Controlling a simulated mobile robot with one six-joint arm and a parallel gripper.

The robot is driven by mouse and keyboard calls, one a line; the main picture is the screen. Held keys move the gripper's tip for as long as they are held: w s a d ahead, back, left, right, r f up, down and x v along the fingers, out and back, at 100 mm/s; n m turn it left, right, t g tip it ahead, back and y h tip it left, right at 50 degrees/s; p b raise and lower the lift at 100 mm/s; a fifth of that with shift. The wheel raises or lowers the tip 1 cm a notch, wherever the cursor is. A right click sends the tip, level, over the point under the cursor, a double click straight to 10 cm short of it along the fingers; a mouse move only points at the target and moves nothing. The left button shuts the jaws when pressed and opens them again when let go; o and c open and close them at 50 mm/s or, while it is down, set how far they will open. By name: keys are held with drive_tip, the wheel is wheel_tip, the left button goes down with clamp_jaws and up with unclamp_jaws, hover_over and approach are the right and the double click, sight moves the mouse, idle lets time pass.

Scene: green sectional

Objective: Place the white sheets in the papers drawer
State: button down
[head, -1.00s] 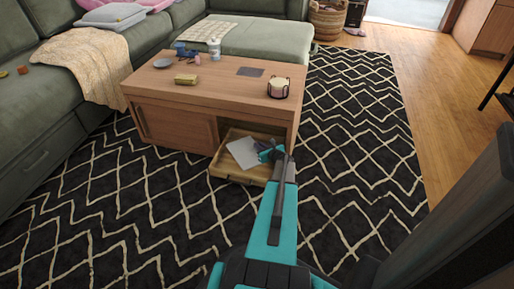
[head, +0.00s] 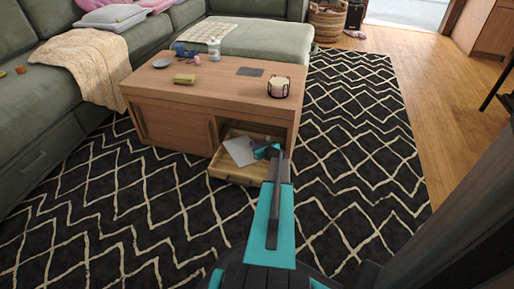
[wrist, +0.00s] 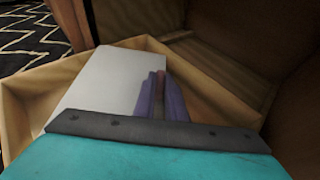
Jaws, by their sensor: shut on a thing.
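The white sheets (head: 239,151) lie over the open drawer (head: 232,178) at the front right of the wooden coffee table. My gripper (head: 267,151) is at the sheets' right edge, inside the drawer's outline, and is shut on them. In the wrist view the sheets (wrist: 108,80) spread flat to the left of the fingertips (wrist: 161,92), with the drawer's wooden walls (wrist: 28,98) around them. I cannot tell whether the sheets touch the drawer floor. The fingers hide part of their right edge.
The coffee table (head: 220,88) carries a candle holder (head: 279,87), a bottle (head: 214,48), a yellowish block (head: 184,79) and a dark flat item (head: 250,71). A green sectional (head: 35,115) stands behind and left. The patterned rug (head: 130,225) is clear in front.

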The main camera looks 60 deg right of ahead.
drive_tip(key=shift+f+b, duration=0.3)
drive_tip(key=shift+f, duration=0.6)
drive_tip(key=c, duration=1.8)
unclamp_jaws()
drive_tip(key=shift+p+v, duration=0.4)
drive_tip(key=shift+v, duration=0.5)
drive_tip(key=p+v, duration=0.3)
drive_tip(key=v, duration=0.7)
drive_tip(key=shift+a+r, duration=0.1)
drive_tip(key=shift+r, duration=0.1)
